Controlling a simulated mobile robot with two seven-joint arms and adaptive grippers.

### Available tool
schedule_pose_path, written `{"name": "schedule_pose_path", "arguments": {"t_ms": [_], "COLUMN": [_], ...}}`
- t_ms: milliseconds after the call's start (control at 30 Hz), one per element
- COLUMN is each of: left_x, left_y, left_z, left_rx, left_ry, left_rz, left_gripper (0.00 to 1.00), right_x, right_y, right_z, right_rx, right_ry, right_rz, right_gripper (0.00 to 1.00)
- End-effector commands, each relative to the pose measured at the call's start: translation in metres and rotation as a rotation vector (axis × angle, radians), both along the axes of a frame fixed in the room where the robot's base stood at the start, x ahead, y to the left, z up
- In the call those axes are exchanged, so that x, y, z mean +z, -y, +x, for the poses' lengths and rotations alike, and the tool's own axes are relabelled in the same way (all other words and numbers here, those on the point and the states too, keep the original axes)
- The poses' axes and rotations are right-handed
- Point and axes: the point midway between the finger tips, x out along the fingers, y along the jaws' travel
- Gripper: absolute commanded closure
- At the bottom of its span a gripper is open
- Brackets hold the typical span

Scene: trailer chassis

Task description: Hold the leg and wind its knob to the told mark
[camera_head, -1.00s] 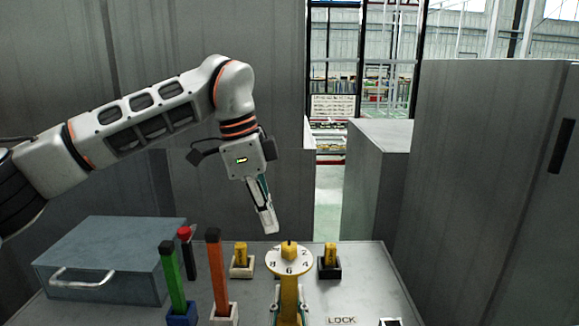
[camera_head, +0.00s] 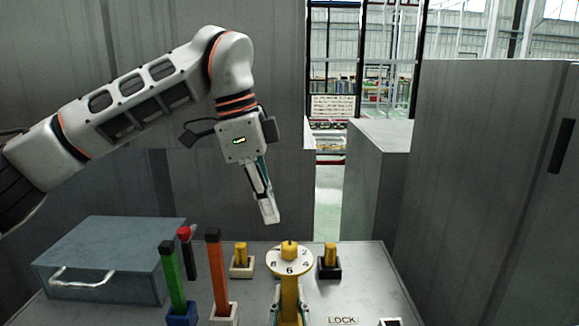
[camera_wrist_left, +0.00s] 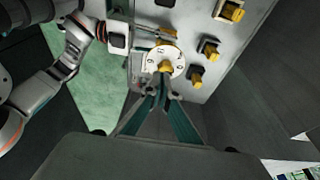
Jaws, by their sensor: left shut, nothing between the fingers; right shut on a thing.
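The yellow leg (camera_head: 290,299) stands upright at the front middle of the bench. On its top is a white numbered dial (camera_head: 275,262) with a small yellow knob (camera_head: 289,248); the 6 faces me. My left gripper (camera_head: 270,218) is shut and empty, above and slightly left of the knob, apart from it. In the left wrist view its fingers (camera_wrist_left: 162,92) point toward the dial (camera_wrist_left: 151,58) and knob (camera_wrist_left: 165,67). My right gripper (camera_head: 277,306) is shut on the leg below the dial, mostly cut off by the lower edge of the head view.
A blue-grey box (camera_head: 120,245) with a handle stands at left. Green (camera_head: 173,280) and orange (camera_head: 217,275) sticks and a red-topped one (camera_head: 185,236) stand nearby. Yellow pegs (camera_head: 241,256) (camera_head: 330,257) in holders flank the dial. A LOCK label (camera_head: 342,321) lies at front right.

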Motion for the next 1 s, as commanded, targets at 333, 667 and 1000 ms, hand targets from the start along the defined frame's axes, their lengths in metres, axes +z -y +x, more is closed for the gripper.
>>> {"name": "schedule_pose_path", "arguments": {"t_ms": [333,667,1000], "left_x": [-0.037,-0.064,-0.068], "left_y": [0.0,0.0,0.0], "left_z": [0.0,0.0,0.0], "left_rx": [0.0,0.001,0.0], "left_ry": [-0.002,0.0,0.0], "left_rz": [0.0,0.0,0.0], "left_gripper": [1.0,1.0,1.0], "right_x": [0.0,0.0,0.0], "right_y": [0.0,0.0,0.0], "right_z": [0.0,0.0,0.0], "right_rx": [0.0,0.0,0.0], "right_ry": [-0.001,-0.001,0.0], "right_rz": [0.0,0.0,0.0], "right_gripper": [1.0,1.0,1.0]}}
